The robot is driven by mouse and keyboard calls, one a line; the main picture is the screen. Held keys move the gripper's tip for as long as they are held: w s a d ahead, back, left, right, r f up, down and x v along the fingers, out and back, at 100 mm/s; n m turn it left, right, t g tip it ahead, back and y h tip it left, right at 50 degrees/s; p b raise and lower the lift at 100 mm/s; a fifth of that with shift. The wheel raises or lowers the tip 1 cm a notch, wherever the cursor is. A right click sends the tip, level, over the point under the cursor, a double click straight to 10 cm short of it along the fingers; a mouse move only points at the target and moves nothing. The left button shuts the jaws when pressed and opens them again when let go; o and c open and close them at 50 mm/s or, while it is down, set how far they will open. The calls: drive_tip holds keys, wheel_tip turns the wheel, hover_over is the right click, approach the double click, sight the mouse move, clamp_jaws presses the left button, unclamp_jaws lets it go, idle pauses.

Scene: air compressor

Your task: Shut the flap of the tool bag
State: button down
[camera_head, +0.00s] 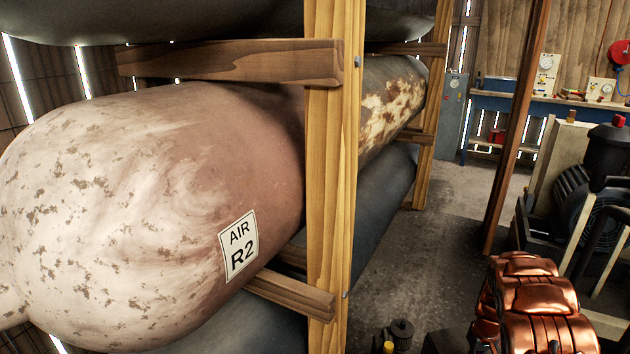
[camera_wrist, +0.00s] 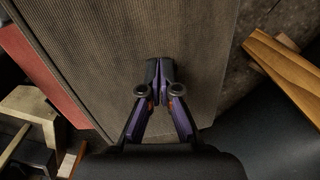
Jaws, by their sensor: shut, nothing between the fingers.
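My gripper (camera_wrist: 160,68) is shut and empty, with its purple and black fingertips together in the wrist view. It is in front of a broad grey-brown, finely ribbed surface (camera_wrist: 205,50); I cannot tell whether the tips touch it. A red strip (camera_wrist: 45,62) runs along the left side of this surface. I cannot tell whether the surface belongs to the tool bag. No tool bag or flap can be clearly made out in the head view, and my gripper is not seen there.
A large rusty tank marked AIR R2 (camera_head: 165,200) lies in a wooden rack (camera_head: 333,190) at left. A copper-coloured ribbed thing (camera_head: 535,300) is at lower right, near black machinery (camera_head: 600,190). A blue bench (camera_head: 500,105) stands behind.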

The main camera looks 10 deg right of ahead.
drive_tip(key=shift+f, duration=0.4)
drive_tip(key=shift+r, duration=0.2)
drive_tip(key=shift+r+p, duration=1)
drive_tip(key=shift+r, duration=2.4)
